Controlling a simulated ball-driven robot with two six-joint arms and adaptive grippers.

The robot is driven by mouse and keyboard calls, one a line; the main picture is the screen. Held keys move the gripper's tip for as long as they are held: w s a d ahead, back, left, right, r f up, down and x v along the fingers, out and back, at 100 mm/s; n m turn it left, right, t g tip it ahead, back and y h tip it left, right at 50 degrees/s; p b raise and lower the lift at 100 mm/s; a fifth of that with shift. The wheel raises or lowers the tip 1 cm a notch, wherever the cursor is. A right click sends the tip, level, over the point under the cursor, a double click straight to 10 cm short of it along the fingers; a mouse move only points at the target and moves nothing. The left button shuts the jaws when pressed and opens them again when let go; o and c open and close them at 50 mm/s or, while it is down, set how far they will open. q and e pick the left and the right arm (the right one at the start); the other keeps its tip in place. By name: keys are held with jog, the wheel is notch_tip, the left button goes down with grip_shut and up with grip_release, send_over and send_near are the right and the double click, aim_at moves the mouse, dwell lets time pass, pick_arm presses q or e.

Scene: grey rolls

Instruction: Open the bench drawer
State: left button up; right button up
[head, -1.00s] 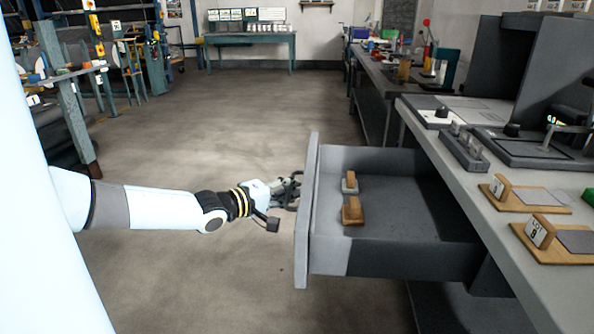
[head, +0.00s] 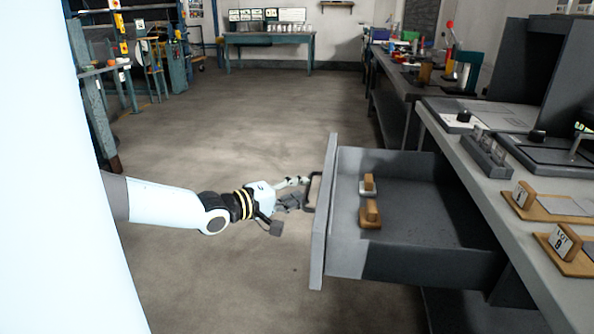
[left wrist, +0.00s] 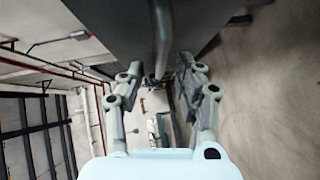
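The grey bench drawer (head: 405,210) stands pulled well out of the bench, with its inside showing in the head view. Its front panel (head: 325,215) faces left and carries a dark bar handle (head: 312,190). My left gripper (head: 299,192) is open just left of the handle, with its fingers pointing at it. In the left wrist view the open fingers (left wrist: 161,72) are spread apart, and the handle bar (left wrist: 160,30) shows beyond and between them, apparently not gripped. My right gripper is in neither view.
The bench top (head: 470,165) at right holds wooden stands (head: 565,250) and dark devices. Clear floor (head: 230,120) lies left of the drawer. Another bench (head: 268,40) stands at the back.

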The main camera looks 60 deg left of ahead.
pick_arm(q)
jog(key=s+r, duration=0.1)
jog(key=s, duration=0.7)
jog(key=shift+s+d+r, duration=0.15)
jog(key=shift+s+d, duration=0.2)
jog(key=shift+d, duration=0.05)
jog(key=shift+w, duration=0.1)
jog(key=s+d+f+m+g, duration=0.25)
jog(key=s+d+f, duration=0.2)
jog(key=f, duration=0.55)
jog(key=s+d+f+m+g+p, duration=0.1)
jog(key=s+d+f+g, duration=0.3)
jog(key=f, duration=0.6)
jog(key=s+d+f+m+g, duration=0.2)
jog(key=s+d+f, duration=0.3)
jog(key=f, duration=0.5)
jog(key=s+d+f+m+g, duration=0.3)
jog(key=s+d+f+m, duration=0.1)
jog(key=s, duration=0.5)
jog(key=s+d+f+m+g, duration=0.4)
jog(key=s+m, duration=0.4)
jog(key=s, duration=0.2)
jog(key=shift+d+f, duration=0.45)
jog(key=shift+d, duration=0.7)
